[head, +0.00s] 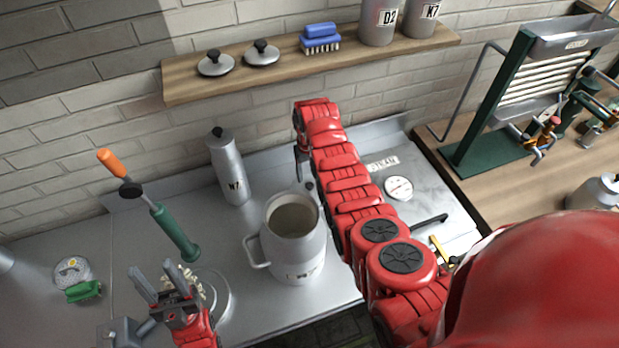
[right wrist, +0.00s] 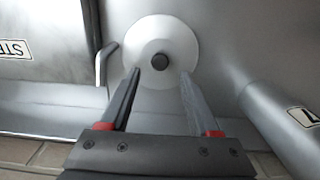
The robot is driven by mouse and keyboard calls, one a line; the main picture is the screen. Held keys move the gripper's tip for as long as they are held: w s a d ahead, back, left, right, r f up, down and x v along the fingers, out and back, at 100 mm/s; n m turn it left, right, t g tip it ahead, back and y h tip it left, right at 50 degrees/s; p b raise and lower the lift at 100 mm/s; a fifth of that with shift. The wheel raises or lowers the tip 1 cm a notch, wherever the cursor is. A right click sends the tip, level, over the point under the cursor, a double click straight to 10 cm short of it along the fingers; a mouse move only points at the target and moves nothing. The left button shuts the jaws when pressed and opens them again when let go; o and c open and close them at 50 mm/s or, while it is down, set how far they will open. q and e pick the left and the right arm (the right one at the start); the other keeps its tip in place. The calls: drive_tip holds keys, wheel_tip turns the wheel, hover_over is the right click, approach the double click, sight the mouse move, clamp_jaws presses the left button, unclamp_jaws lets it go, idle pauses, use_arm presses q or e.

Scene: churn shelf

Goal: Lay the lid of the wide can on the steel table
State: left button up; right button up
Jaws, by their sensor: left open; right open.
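The wide can (head: 292,245), grey with a side handle, stands open-topped on the steel table (head: 330,285). A round pale lid (right wrist: 150,35) with a dark knob (right wrist: 160,62) shows in the right wrist view, apparently flat on the steel surface. In the head view a dark knob (head: 310,186) shows just behind the can; the rest of that lid is mostly hidden. My right gripper (right wrist: 160,75) is open, its fingertips on either side of the knob and not closed on it; it also shows in the head view (head: 300,176). My left gripper (head: 160,280) is open and empty, left of the can.
A tall can (head: 228,170) stands behind left. A green tool with an orange handle (head: 112,162) leans left. The wooden shelf (head: 185,90) holds two knobbed lids (head: 215,64) (head: 262,53), a blue brush (head: 320,40) and two cans. A green-framed rack stands right.

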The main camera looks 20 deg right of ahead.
drive_tip(key=shift+r+b, duration=0.55)
drive_tip(key=shift+r, duration=0.85)
drive_tip(key=shift+s, duration=0.1)
